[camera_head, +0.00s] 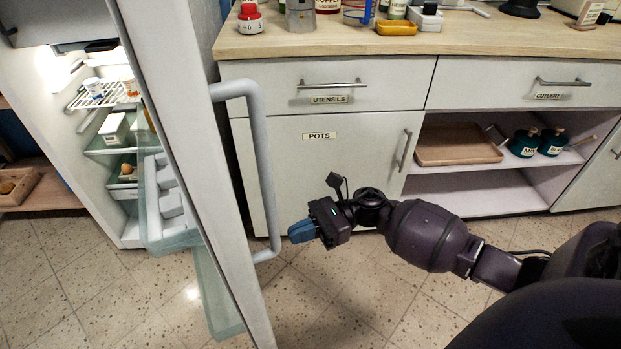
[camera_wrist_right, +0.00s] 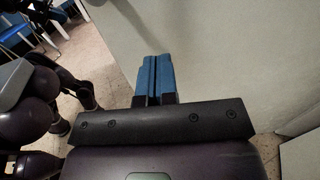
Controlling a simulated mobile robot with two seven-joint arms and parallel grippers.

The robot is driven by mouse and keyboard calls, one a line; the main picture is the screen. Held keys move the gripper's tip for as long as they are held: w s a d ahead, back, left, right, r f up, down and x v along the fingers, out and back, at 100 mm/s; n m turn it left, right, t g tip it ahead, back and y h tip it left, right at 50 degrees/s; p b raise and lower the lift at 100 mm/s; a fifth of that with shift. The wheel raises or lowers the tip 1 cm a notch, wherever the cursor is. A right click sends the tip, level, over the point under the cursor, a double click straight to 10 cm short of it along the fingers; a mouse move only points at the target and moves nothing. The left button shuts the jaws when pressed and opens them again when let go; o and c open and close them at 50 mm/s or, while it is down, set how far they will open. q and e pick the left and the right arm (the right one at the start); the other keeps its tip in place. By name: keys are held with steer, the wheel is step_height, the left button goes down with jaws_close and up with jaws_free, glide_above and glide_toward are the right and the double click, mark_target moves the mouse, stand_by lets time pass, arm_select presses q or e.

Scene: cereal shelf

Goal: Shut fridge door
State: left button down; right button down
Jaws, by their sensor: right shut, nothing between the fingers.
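The fridge door (camera_head: 185,130) stands open in the head view, seen nearly edge-on, with a long pale vertical handle (camera_head: 262,160) on its outer side. The lit fridge inside (camera_head: 100,110) shows to the left of the door, with shelves and a few goods. My right gripper (camera_head: 292,233) is to the right of the door, near the lower end of the handle, with its blue fingertips pointing left. In the right wrist view its blue fingers (camera_wrist_right: 155,76) are together and empty, in front of a plain pale surface. Whether they touch it I cannot tell. My left gripper is not visible.
A counter (camera_head: 400,38) with drawers and cupboards runs along the back, right of the door. An open compartment holds a tan tray (camera_head: 456,143) and dark green pots (camera_head: 537,142). The tiled floor (camera_head: 340,300) around my gripper is clear.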

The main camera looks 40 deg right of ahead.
steer(key=x, duration=0.8)
steer(key=shift+a, duration=0.15)
